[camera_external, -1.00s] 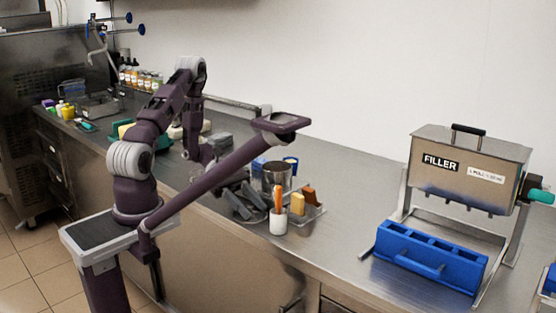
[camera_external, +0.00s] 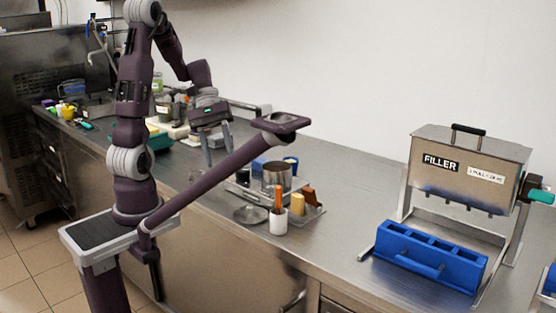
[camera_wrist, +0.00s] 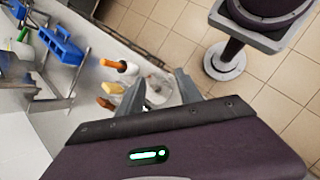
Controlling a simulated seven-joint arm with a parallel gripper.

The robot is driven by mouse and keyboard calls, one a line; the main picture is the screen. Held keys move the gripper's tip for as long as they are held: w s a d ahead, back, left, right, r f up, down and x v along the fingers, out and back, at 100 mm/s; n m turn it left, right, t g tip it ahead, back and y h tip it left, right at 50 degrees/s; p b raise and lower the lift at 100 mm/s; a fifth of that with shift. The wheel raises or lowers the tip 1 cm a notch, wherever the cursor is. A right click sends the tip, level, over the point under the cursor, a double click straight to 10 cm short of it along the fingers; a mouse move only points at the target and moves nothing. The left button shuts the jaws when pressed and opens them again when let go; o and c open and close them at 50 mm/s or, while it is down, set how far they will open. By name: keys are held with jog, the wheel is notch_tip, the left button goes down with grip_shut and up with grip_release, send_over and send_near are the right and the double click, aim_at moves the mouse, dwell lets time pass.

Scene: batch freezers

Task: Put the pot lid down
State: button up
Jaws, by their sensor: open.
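The pot lid (camera_external: 250,214) is a round grey disc with a small knob. It lies on the steel counter, left of the white cup, in the external view. In the wrist view the lid (camera_wrist: 158,88) shows as a greyish disc between the fingers, below them. My gripper (camera_external: 218,152) is open and empty, raised above the counter to the upper left of the lid and apart from it. Its two spread fingers also show in the wrist view (camera_wrist: 160,78). The steel pot (camera_external: 277,178) stands behind the lid and is open at the top.
A white cup (camera_external: 278,222) with an orange-handled tool stands right of the lid. A blue mold (camera_external: 430,258) sits under the filler (camera_external: 468,168). The counter between tray and filler is clear.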

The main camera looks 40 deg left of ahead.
jog(key=s+r+m+t+y, duration=0.6)
jog(key=s+r+m+t, duration=0.1)
jog(key=s+m+t, duration=0.1)
jog(key=shift+d+r+m, duration=0.15)
jog(key=shift+r+m, duration=0.1)
jog(key=shift+m, duration=0.05)
